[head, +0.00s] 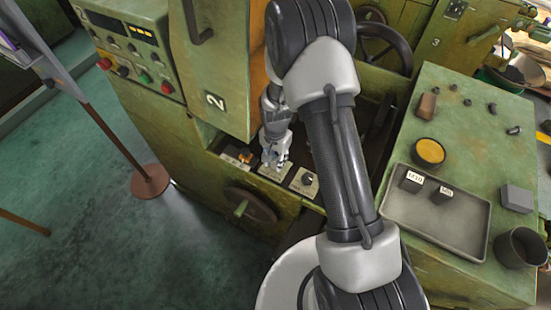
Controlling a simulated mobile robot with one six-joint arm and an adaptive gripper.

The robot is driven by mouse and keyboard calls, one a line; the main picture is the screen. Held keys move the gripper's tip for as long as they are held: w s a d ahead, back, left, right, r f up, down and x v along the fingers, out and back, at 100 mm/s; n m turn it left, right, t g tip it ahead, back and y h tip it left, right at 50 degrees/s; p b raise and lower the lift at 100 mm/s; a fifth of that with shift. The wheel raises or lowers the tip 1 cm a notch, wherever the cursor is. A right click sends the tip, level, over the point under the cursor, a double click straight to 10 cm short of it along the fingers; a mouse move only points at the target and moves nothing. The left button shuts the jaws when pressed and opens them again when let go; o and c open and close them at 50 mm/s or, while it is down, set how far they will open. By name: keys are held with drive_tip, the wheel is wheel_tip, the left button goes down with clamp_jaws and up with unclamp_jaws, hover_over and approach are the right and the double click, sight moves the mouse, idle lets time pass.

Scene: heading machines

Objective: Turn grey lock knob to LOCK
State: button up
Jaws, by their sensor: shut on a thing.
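Several small pale plates with knobs sit in a row on the ledge of the green machine marked 2. My gripper (274,158) reaches down from above to the middle plate (277,174) and is shut on the grey lock knob there. The fingers hide most of this knob, so its pointer and the LOCK marking cannot be read. To the left is a plate with an orange knob (246,157). To the right is a plate with a dark knob (306,180).
A green door panel (213,75) stands just left of and behind my gripper. A handwheel (250,207) is below the ledge, and another (385,48) is behind. At right, a green bench holds a grey tray (455,228), a yellow-topped tin (430,152) and a dark cup (519,248).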

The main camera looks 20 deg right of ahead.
drive_tip(key=n, duration=0.5)
drive_tip(key=shift+n, duration=0.3)
drive_tip(key=n, duration=1)
drive_tip(key=shift+n+b, duration=0.3)
drive_tip(key=shift+n, duration=0.1)
drive_tip(key=n, duration=0.4)
drive_tip(key=shift+n, duration=0.3)
drive_tip(key=o, duration=1.1)
drive_tip(key=shift+c, duration=0.2)
drive_tip(key=shift+r, duration=0.1)
